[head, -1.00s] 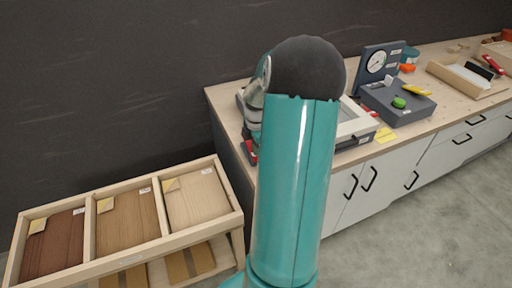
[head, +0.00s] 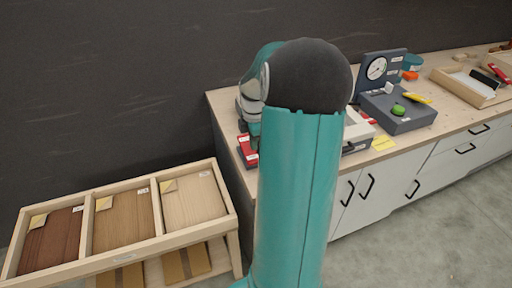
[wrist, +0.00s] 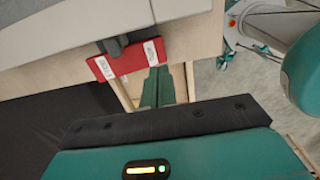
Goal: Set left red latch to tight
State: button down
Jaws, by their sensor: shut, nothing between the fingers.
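A red latch plate (wrist: 128,60) with two white labels and a dark lever (wrist: 115,45) shows in the wrist view, at the edge of a pale wooden top. The label words are too small to read surely. The red plate also shows in the head view (head: 247,151) at the bench's left end, beside my arm. My gripper (wrist: 157,87) has its green fingers together, with tips close below the plate's right part. I cannot tell whether they touch it. In the head view my arm hides the gripper. No second red latch can be told apart.
A grey-and-white box (head: 358,130) is partly behind my arm. A gauge unit (head: 381,72) with a green knob stands further right on the bench (head: 450,118). A low rack (head: 130,257) of wood samples stands at the left. Grey floor is clear at right.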

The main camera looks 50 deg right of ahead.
notch_tip(320, 180, up, 8)
jog(key=a, duration=0.1)
jog(key=shift+s, duration=0.45)
jog(key=shift+a, duration=0.15)
jog(key=w+a+r+m+h, duration=0.1)
jog(key=w+a+r+m, duration=0.2)
jog(key=a, duration=0.9)
jog(key=s+a+r+m+t, duration=0.1)
jog(key=s+a+m, duration=0.2)
jog(key=a, duration=0.5)
jog(key=s+a+r+m+t, duration=0.2)
jog(key=s+a+m, duration=0.1)
jog(key=a, duration=0.5)
jog(key=s+a+r+m+t+y, duration=0.1)
jog(key=s+a, duration=0.3)
jog(key=a, duration=0.4)
jog(key=shift+a+r+m+t, duration=0.15)
jog(key=shift+a+m+t, duration=0.1)
jog(key=shift+m+t, duration=0.5)
jog(key=shift+s+d+m, duration=0.1)
jog(key=shift+d+m, duration=0.05)
jog(key=shift+m, duration=0.1)
